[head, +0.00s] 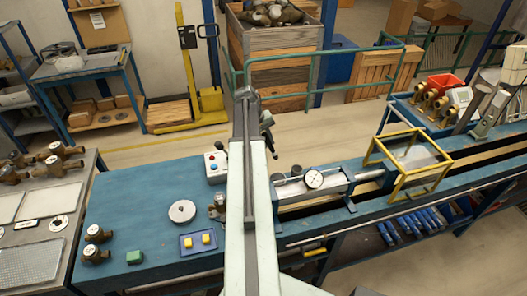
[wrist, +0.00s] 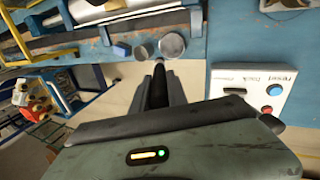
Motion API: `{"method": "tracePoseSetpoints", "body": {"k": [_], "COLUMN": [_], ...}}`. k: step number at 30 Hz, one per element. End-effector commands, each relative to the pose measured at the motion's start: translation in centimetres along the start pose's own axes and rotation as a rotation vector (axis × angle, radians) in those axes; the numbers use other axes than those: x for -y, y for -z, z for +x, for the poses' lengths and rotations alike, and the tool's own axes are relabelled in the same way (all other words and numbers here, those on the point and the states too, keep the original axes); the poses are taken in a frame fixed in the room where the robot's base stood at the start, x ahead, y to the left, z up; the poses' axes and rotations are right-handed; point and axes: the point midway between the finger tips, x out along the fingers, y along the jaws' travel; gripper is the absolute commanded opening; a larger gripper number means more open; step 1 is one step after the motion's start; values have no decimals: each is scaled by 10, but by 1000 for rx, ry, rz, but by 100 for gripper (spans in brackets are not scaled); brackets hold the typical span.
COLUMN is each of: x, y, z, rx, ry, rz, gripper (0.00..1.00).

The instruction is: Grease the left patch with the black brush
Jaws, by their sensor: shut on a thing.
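My gripper (wrist: 160,95) is shut on a dark, slim thing (wrist: 158,82), likely the black brush, whose end points away from the wrist camera. Its bristles cannot be made out. In the head view my gripper (head: 268,135) shows as a dark shape just right of my pale arm, above the far edge of the blue bench. No patch is clearly marked.
A white control box (head: 215,166) with red and blue buttons stands close left of my arm; it also shows in the wrist view (wrist: 250,90). A dial gauge (head: 313,179) and a yellow frame (head: 408,165) stand right. The blue bench top (head: 140,200) has clear room.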

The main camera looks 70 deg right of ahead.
Motion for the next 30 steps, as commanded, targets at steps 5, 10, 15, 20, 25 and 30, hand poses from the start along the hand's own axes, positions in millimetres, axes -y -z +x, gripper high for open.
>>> {"method": "tracePoseSetpoints", "body": {"k": [5,10,15,20,25,30], "x": [1,5,7,7,10,17], "y": [-6,-7,-7,-7,-7,-6], "z": [37,60,68,67,75,94], "rx": [7,9,9,9,9,9], "ry": [1,1,1,1,1,1], "rz": [19,25,26,26,26,26], "gripper": [0,0,0,0,0,0]}}
